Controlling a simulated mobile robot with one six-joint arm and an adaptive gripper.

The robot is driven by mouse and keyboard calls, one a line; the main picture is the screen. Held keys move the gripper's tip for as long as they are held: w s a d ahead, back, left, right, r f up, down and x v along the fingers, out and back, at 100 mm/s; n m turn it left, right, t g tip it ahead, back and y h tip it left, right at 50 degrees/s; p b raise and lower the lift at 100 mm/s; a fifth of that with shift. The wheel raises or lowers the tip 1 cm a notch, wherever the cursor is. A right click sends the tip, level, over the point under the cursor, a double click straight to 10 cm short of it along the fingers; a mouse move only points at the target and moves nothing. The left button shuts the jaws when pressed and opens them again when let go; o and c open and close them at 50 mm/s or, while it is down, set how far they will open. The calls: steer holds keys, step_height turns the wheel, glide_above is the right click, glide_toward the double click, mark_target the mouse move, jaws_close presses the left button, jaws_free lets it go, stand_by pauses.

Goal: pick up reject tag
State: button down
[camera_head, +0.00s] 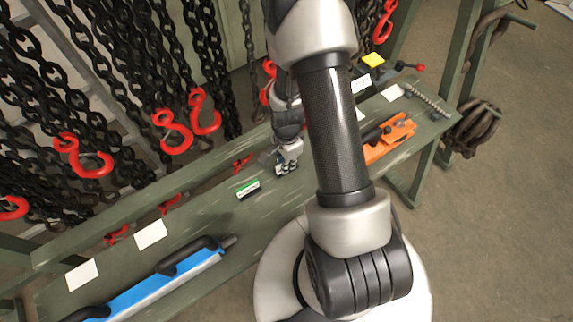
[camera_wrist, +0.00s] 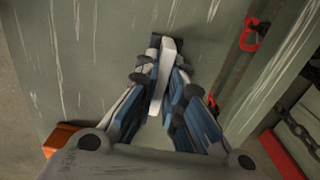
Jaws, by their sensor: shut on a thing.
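My gripper (camera_head: 285,168) is low over the green bench. In the wrist view its fingers (camera_wrist: 160,95) are closed on a thin pale slab with a dark end. I take this slab for the reject tag (camera_wrist: 167,60). It is seen nearly edge-on, so its printed face and colour do not show. In the head view the fingers and my wrist hide most of it. Whether it touches the bench I cannot tell.
A small green, white and black block (camera_head: 248,188) lies left of my gripper. The bench (camera_head: 215,215) also bears a blue tool (camera_head: 165,285), an orange tool (camera_head: 390,138) and white cards (camera_head: 150,234). Chains with red hooks (camera_head: 174,132) hang behind.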

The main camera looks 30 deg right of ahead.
steer(key=shift+r, duration=0.1)
step_height(320, 180, up, 20)
steer(key=p, duration=0.6)
steer(key=shift+p, duration=0.35)
